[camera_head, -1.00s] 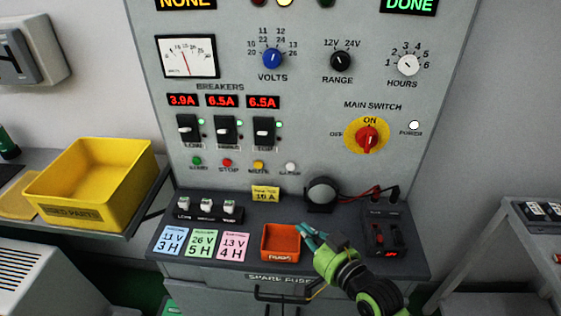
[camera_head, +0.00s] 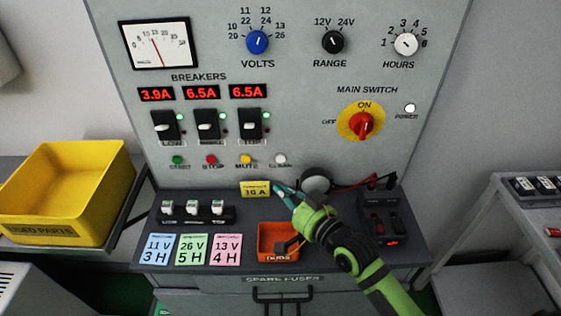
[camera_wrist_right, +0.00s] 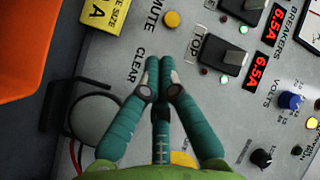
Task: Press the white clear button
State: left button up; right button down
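The white clear button (camera_head: 280,159) is the rightmost of a row of small buttons on the grey panel in the head view. My right gripper (camera_head: 280,190) is below it, in front of the panel's lower part. In the right wrist view its teal fingertips (camera_wrist_right: 160,64) are together with nothing between them. There the fingers cover the spot beside the CLEAR label, and the white button is hidden. I cannot tell whether the tips touch the panel. My left gripper is not in view.
The yellow mute button (camera_head: 245,160) sits just left of the clear button. A yellow fuse-size sign (camera_head: 255,188), a dark round device (camera_head: 317,180) and an orange bin (camera_head: 264,246) are close to my right gripper. The main switch (camera_head: 363,123) is up to the right.

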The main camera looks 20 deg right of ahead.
aim_at(281, 158)
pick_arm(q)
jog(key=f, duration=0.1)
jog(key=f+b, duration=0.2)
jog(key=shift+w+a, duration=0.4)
pick_arm(e)
jog(key=w+d, duration=0.2)
jog(key=w, duration=0.4)
jog(key=shift+w, duration=0.3)
jog(key=shift+a, duration=0.1)
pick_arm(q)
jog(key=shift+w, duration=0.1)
pick_arm(e)
jog(key=shift+w, duration=0.2)
jog(key=shift+w, duration=0.25)
